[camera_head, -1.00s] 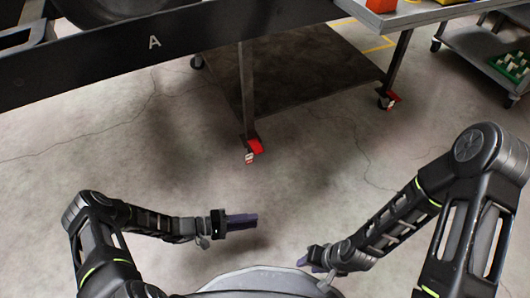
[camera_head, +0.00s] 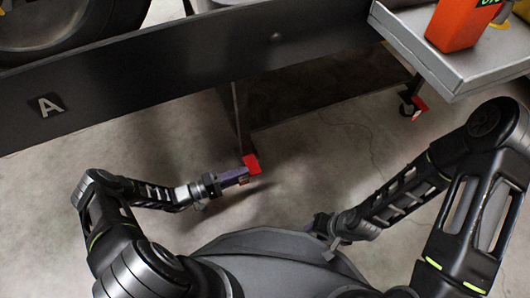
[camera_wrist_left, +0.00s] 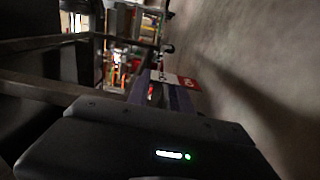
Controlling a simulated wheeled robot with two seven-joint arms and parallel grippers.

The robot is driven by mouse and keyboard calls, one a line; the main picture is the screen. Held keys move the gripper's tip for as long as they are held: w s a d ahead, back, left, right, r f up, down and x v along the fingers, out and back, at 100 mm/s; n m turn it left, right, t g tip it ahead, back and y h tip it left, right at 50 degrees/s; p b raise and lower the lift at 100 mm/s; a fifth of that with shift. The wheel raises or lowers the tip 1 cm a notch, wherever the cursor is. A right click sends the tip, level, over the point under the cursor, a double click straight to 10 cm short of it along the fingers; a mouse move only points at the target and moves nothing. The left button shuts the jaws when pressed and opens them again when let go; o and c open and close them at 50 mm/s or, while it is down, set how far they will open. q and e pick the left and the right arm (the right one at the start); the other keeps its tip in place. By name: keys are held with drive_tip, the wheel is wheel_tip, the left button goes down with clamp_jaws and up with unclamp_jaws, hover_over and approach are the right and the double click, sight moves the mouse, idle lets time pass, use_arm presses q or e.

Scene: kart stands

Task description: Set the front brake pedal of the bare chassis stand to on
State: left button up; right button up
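The stand's dark side beam (camera_head: 190,75) carries a letter A and runs across the top of the head view. Below it, a red pedal (camera_head: 251,164) sits at the foot of a leg. The red and white pedal also shows in the left wrist view (camera_wrist_left: 188,82), just past the fingertips. My left gripper (camera_head: 236,176) has its purple fingers right at the pedal; whether they touch is unclear. A gap shows between the fingers in the wrist view (camera_wrist_left: 160,92). My right gripper (camera_head: 322,226) is low at centre right, away from the stand, its fingers unclear.
A grey-topped table (camera_head: 460,75) holding an orange box (camera_head: 460,22) stands at the upper right. Another red pedal (camera_head: 419,103) is at a caster beneath it. A large wheel (camera_head: 60,25) is above the beam. Open concrete floor lies around the grippers.

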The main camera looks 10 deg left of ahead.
use_arm(q)
drive_tip(key=shift+w+d, duration=0.1)
idle(0.3)
drive_tip(key=b+x, duration=0.2)
drive_tip(key=x, duration=0.5)
drive_tip(key=shift+w+d, duration=0.2)
drive_tip(key=shift+d, duration=0.05)
drive_tip(key=shift+c, duration=0.6)
clamp_jaws()
idle(0.6)
